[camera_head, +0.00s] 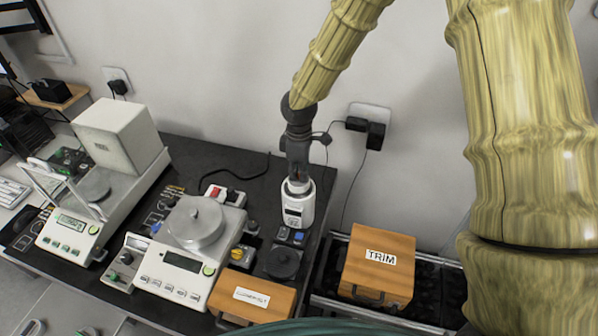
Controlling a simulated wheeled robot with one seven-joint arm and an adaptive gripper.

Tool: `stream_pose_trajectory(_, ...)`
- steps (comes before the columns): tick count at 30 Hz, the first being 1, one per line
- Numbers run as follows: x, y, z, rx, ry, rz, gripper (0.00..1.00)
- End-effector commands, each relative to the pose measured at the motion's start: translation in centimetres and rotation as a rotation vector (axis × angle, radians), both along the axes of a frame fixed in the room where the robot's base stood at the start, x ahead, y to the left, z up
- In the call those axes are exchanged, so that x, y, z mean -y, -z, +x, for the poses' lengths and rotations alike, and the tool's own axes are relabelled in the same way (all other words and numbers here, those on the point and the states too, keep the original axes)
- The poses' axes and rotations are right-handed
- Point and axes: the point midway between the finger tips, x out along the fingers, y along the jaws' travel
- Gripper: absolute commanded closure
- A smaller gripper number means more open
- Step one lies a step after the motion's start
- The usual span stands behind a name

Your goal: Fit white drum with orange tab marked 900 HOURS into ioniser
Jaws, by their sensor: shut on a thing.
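My gripper (297,180) points down, near the back right of the dark bench. It is shut, with its fingertips at the top of a white upright cylinder (299,211) that has a dark panel on its front. The fingers hide part of the top. No orange tab or 900 HOURS marking can be made out, and I cannot tell whether this cylinder is the drum itself or a body around it. I cannot tell whether its foot touches the bench. I cannot single out the ioniser with certainty; a dark round piece (281,262) sits just in front.
A balance with a round pan (184,262) stands left of the cylinder, with a larger balance (85,210) farther left. A labelled wooden box (277,309) is at the front edge. A wooden box marked TRIM (379,262) stands right. Cables hang from the wall socket (370,117) behind.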

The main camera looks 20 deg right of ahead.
Motion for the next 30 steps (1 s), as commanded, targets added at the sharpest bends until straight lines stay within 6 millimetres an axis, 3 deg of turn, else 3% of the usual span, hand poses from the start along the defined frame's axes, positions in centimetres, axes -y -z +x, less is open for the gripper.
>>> stream_pose_trajectory(30, 0.0, 2.0, 0.0, 0.000, 0.000, 0.000, 1.00)
